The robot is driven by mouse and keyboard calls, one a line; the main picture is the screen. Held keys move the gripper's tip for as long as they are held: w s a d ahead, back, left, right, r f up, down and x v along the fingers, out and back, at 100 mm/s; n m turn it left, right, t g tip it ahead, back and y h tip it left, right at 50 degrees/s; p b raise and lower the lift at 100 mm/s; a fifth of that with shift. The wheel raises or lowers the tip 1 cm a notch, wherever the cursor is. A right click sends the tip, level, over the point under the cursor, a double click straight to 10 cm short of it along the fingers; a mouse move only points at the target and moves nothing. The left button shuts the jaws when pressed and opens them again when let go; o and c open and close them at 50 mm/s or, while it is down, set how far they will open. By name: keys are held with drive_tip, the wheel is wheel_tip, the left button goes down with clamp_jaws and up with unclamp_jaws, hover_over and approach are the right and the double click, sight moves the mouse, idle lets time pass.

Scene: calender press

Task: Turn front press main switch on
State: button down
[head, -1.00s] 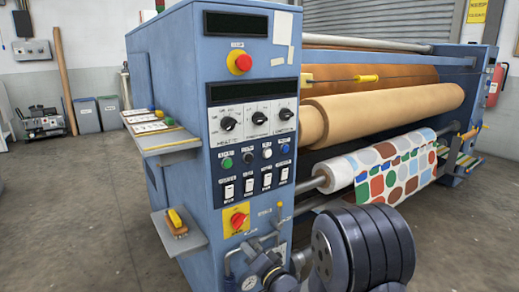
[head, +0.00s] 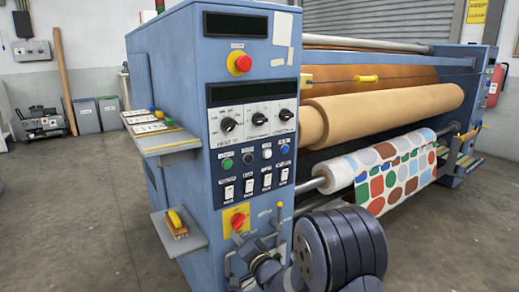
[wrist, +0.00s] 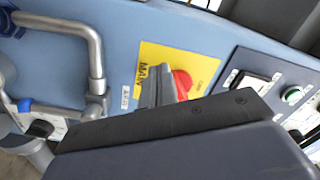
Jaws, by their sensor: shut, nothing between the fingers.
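The main switch is a red rotary knob (head: 238,221) on a yellow plate (head: 229,213), low on the blue front panel of the press. In the wrist view, the red knob (wrist: 182,83) shows on its yellow plate (wrist: 150,62), which carries the letters "MAIN". My gripper (wrist: 160,86) is shut and empty, its grey fingertips in front of the knob and hiding part of it. I cannot tell whether they touch it. In the head view, my gripper (head: 241,243) is just below the knob. The knob's exact angle is unclear.
A metal pipe handle (wrist: 92,50) stands out at the left in the wrist view. Rocker switches (head: 248,185) and a red emergency button (head: 239,64) are above the main switch. A small shelf with a brush (head: 177,222) juts out left of the panel.

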drive_tip(key=shift+w+d+r, duration=0.1)
drive_tip(key=shift+d+r, duration=0.05)
drive_tip(key=shift+r, duration=0.1)
drive_tip(key=shift+a+r, duration=0.2)
drive_tip(key=shift+r, duration=0.1)
idle(0.5)
drive_tip(key=shift+s+a+r, duration=0.2)
drive_tip(key=shift+s+r, duration=0.05)
drive_tip(key=shift+r, duration=0.15)
drive_tip(key=shift+s+a+f+b, duration=0.2)
drive_tip(key=shift+s+f+b, duration=0.05)
drive_tip(key=shift+f+b, duration=0.15)
drive_tip(key=shift+b+v, duration=0.4)
drive_tip(key=shift+v, duration=2.55)
